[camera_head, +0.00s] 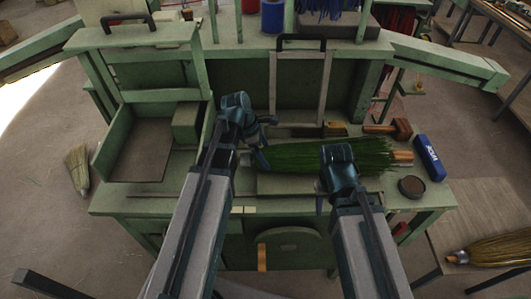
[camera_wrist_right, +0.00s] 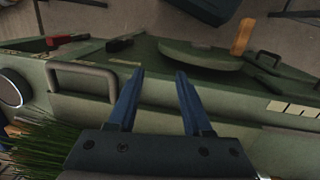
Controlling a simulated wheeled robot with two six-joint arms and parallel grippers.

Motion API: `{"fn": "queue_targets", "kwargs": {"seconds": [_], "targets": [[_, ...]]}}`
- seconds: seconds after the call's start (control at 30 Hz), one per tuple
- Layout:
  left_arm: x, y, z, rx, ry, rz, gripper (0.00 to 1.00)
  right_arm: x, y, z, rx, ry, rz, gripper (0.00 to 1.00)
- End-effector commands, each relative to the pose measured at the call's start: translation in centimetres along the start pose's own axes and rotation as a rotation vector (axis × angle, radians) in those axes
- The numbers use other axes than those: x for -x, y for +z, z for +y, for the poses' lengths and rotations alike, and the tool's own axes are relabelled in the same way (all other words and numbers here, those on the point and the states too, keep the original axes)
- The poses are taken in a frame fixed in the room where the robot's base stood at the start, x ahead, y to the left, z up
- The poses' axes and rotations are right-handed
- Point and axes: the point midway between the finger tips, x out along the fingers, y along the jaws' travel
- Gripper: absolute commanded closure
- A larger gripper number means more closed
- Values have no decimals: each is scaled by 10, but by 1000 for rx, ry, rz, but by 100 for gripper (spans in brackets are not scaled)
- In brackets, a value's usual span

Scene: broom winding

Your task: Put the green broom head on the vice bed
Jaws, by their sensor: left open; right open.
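My left gripper (camera_head: 265,140) is open at the left end of the broom head. My right gripper (camera_wrist_right: 160,95) is open and empty over the bench's front edge; its wrist hides part of the bristles in the head view.
A blue box (camera_head: 430,158), a dark round tin (camera_head: 411,186) and a wooden mallet (camera_head: 390,129) lie at the right. An open green bin (camera_head: 145,150) stands at the left. Another broom (camera_head: 490,250) lies at lower right.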

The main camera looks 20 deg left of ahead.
Motion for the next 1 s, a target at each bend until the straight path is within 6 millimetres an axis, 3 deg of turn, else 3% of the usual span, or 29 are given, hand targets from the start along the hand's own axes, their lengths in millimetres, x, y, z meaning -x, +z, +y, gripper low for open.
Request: {"fn": "queue_targets", "kwargs": {"seconds": [0.27,0.73,1.0], "targets": [[28,2,0,1,0,0,0,27,2,3,0,0,0,50],[102,3,0,1,0,0,0,96,6,9,1,0,0,50],[119,0,0,1,0,0,0,110,6,10,-4,-1,0,50]]}}
